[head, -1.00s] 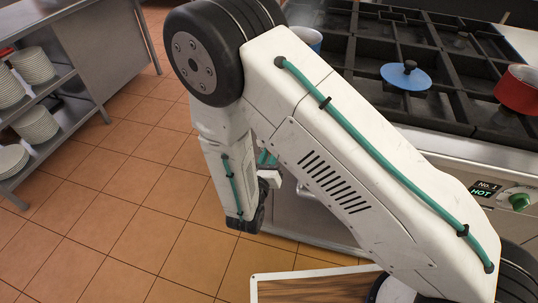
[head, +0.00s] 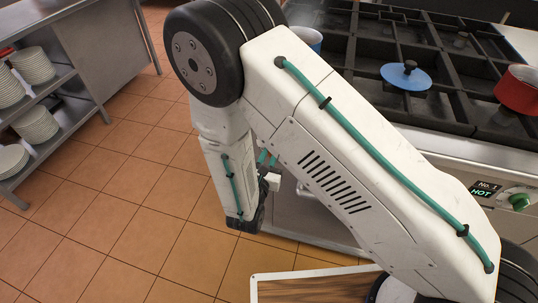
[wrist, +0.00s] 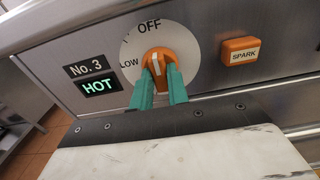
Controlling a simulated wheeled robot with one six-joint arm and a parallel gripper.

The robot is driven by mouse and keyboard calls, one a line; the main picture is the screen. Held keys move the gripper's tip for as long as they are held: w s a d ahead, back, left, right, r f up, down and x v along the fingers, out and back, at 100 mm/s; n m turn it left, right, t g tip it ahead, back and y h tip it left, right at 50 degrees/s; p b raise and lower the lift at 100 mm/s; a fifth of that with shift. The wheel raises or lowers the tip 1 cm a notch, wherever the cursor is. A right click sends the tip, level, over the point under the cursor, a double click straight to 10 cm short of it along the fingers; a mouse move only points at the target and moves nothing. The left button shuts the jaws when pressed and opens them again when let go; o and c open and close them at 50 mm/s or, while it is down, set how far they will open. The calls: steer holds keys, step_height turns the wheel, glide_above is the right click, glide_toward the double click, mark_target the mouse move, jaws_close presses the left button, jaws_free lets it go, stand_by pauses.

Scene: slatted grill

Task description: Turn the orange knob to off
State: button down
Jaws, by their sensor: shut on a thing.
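The orange knob (wrist: 158,55) sits on a round pale dial (wrist: 133,46) marked OFF at the top and LOW at the left in the wrist view. Its white pointer line stands nearly upright, roughly toward OFF. My gripper (wrist: 160,72) is shut on the knob, one teal finger on each side of it. In the head view my gripper (head: 267,158) shows partly beside my arm, and the orange knob is hidden there.
A No. 3 plate with a lit HOT sign (wrist: 99,86) is left of the dial; an orange SPARK button (wrist: 240,50) is right. In the head view, a green knob (head: 519,201), blue lid (head: 406,75) and red pot (head: 518,90) are at right. Tiled floor is clear at left.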

steer(key=c, duration=1.4)
jaws_free()
steer(key=shift+o, duration=0.2)
steer(key=shift+s, duration=0.1)
steer(key=v, duration=0.7)
steer(key=shift+s+a, duration=0.15)
steer(key=shift+s, duration=0.15)
